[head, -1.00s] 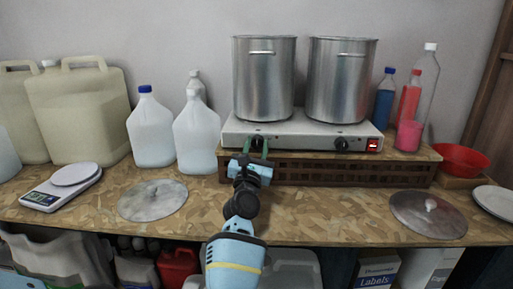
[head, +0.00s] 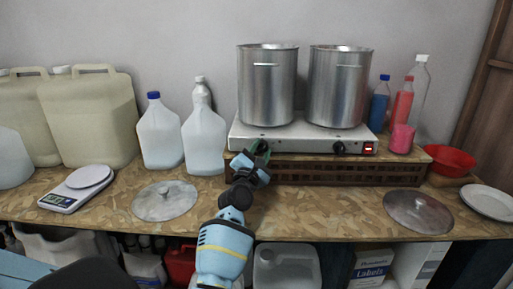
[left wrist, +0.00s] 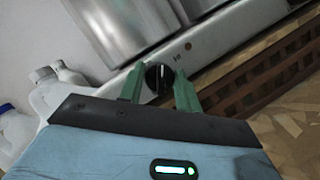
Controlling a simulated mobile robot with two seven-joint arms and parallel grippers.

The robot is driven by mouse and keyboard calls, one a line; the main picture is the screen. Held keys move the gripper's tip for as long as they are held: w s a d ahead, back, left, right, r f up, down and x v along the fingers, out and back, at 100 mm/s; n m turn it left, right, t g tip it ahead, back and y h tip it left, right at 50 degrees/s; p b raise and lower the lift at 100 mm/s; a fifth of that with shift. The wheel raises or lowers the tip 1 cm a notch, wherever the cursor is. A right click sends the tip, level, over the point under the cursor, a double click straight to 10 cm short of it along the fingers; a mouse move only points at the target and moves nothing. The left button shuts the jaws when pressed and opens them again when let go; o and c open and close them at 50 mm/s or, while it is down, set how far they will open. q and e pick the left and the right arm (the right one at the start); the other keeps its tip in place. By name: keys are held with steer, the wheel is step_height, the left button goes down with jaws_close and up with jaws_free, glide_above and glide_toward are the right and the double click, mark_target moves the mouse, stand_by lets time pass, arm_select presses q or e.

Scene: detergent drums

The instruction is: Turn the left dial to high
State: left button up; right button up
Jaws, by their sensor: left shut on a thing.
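The two-burner hot plate (head: 305,136) stands on a raised slatted shelf, with the left dial on the left of its front. The left dial (left wrist: 158,76) is a black knob with a pale mark, seen between my green fingers in the left wrist view. My left gripper (head: 260,149) is shut on this dial, its body tilted; it also shows in the left wrist view (left wrist: 160,88). The right dial (head: 338,147) is black and untouched. My right gripper is out of view.
Two steel pots (head: 267,86) stand on the hot plate, and a lit red switch (head: 369,147) is at its right. Jugs (head: 204,138) stand to the left. A metal lid (head: 164,200) and a scale (head: 76,188) lie on the counter.

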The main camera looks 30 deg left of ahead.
arm_select(q)
steer(key=shift+r+m+h+p, duration=0.45)
steer(key=shift+m+h, duration=0.05)
steer(key=shift+m, duration=0.6)
steer(key=shift+m+g, duration=0.4)
steer(key=shift+m, duration=0.1)
steer(key=m, duration=0.2)
steer(key=shift+f+m+g+h, duration=0.2)
steer(key=shift+m+g+h, duration=0.1)
steer(key=shift+h, duration=0.1)
steer(key=shift+m+g, duration=0.5)
steer(key=shift+m, duration=0.5)
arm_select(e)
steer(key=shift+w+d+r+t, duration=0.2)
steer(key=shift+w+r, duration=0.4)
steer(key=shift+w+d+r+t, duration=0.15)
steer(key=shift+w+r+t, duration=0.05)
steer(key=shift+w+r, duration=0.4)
arm_select(q)
steer(key=o, duration=1)
steer(key=shift+f, duration=0.15)
steer(key=shift+c, duration=0.2)
steer(key=shift+s, duration=0.15)
